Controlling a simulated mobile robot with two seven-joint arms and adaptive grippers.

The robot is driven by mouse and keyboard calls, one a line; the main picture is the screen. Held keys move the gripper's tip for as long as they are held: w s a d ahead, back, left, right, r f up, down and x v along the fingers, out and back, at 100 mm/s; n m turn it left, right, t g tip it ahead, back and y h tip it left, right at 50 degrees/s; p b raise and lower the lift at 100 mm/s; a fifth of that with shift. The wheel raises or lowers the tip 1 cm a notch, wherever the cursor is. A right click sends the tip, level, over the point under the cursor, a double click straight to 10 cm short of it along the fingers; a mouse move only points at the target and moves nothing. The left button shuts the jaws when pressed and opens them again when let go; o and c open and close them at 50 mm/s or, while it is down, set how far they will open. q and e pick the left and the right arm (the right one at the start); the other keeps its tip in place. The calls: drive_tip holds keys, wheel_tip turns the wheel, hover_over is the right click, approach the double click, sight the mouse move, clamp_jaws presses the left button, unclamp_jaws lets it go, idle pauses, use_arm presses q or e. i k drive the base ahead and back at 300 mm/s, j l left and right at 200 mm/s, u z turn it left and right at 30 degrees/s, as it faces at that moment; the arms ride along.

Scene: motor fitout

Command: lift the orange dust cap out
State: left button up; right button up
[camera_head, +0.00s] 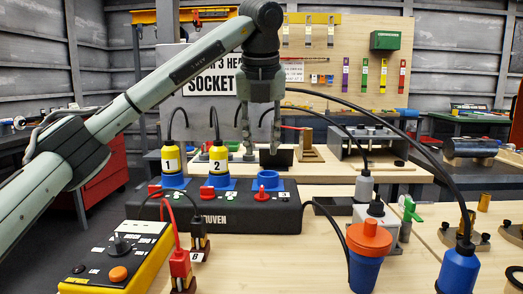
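An orange cap (370,236) with a round knob sits on top of a blue cylinder (366,272) at the front right of the bench. My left gripper (262,154) points down above and behind that third socket, well to the left of the orange cap. Its two fingers are apart with nothing seen between them. It appears clear of the socket piece, but the exact height is hard to tell. My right gripper is not in view.
Yellow-banded plugs 1 (171,160) and 2 (218,160) stand in the sockets left of my gripper. A yellow control box (118,257) and red plug (181,266) are at front left. Black cables arch across the right side. Bare bench (285,262) lies front centre.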

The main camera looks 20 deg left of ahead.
sight(368, 240)
drive_tip(key=k, duration=1.5)
